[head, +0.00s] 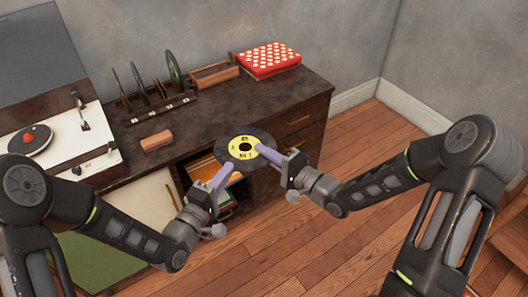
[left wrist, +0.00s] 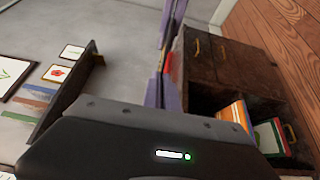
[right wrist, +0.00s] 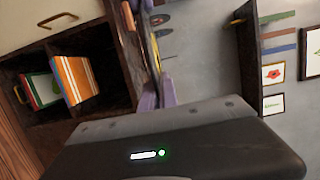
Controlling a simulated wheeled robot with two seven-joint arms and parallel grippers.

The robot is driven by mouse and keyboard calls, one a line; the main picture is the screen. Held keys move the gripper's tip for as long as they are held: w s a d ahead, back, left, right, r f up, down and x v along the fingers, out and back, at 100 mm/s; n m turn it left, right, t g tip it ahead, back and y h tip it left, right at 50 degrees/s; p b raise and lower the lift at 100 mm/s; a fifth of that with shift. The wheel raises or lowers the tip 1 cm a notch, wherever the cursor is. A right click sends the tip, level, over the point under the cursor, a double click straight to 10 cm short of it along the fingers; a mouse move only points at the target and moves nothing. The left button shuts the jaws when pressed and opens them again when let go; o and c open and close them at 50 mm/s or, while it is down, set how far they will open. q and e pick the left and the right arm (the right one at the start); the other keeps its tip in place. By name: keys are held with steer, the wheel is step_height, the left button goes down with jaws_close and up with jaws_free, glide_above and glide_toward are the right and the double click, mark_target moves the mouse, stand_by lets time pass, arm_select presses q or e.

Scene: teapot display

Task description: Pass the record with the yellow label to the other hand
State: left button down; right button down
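The record with the yellow label (head: 240,142) is dark around its label. It is held up in the air in front of the cabinet. It shows nearly edge-on between purple fingers in both wrist views. My right gripper (head: 264,151) is shut on its right edge, with the fingertips reaching the label. My left gripper (head: 226,171) is at its lower left edge, with one finger on each side as far as I can see. Whether the left fingers press on the record or stand slightly apart from it is not clear.
The dark cabinet (head: 220,118) carries a turntable (head: 60,137), a rack of dark records (head: 160,108), a brown block (head: 157,141), a wooden box (head: 213,76) and a red spotted box (head: 268,60). Record sleeves stand in its open shelf below the grippers.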

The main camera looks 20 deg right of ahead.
stand_by(0.9)
arm_select(q)
steer(key=c, duration=1.6)
jaws_free()
steer(key=shift+v, duration=3.7)
steer(key=shift+f, duration=0.1)
